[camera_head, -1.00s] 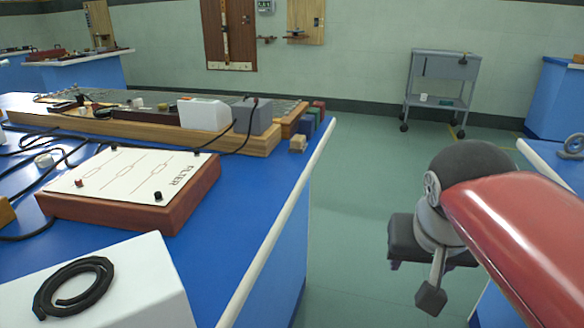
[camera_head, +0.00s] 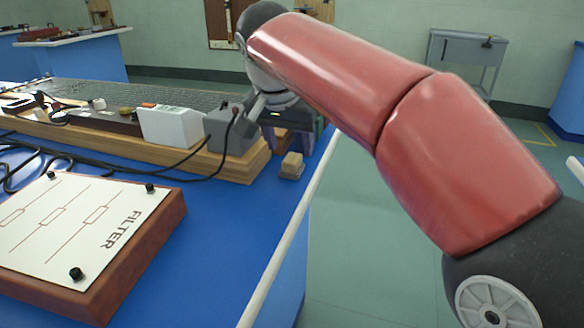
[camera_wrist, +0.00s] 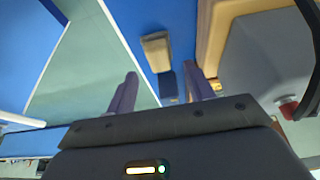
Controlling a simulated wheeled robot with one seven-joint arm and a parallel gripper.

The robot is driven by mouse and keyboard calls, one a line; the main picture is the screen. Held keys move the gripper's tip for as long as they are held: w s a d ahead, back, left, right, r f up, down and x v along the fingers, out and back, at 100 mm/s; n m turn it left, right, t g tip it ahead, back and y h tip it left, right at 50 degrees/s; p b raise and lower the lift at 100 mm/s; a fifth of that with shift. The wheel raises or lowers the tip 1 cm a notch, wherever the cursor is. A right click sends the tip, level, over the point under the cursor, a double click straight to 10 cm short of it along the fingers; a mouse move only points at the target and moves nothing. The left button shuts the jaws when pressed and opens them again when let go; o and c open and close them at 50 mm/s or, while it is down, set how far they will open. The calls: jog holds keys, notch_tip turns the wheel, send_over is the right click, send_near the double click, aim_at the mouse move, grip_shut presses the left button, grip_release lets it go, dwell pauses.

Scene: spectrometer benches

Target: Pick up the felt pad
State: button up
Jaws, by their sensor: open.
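A small tan block with a paler top (camera_head: 291,165) sits on the blue bench near its right edge; it may be the felt pad, but I cannot tell for certain. It also shows in the wrist view, upper middle (camera_wrist: 157,52). My gripper (camera_head: 297,132) is above the bench corner, just behind this block in the head view. In the wrist view its two purple fingers (camera_wrist: 163,90) are spread apart, with nothing held between them. A small dark blue block (camera_wrist: 168,86) shows between the fingers. My gripper partly hides the coloured blocks there in the head view.
A grey box (camera_head: 232,128) with a black cable and a white box (camera_head: 170,126) stand on a wooden-edged board (camera_head: 240,168) left of my gripper. A FILTER panel (camera_head: 85,225) lies nearer. Bare blue bench (camera_head: 230,225) and open floor (camera_head: 370,260) are nearby.

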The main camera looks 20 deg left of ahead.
aim_at(292, 158)
jog(key=x, duration=0.3)
jog(key=shift+s+f, duration=0.1)
jog(key=shift+f, duration=0.25)
jog(key=c, duration=1.1)
notch_tip(292, 158, up, 10)
jog(key=shift+r+p, duration=0.1)
jog(key=shift+p, duration=0.75)
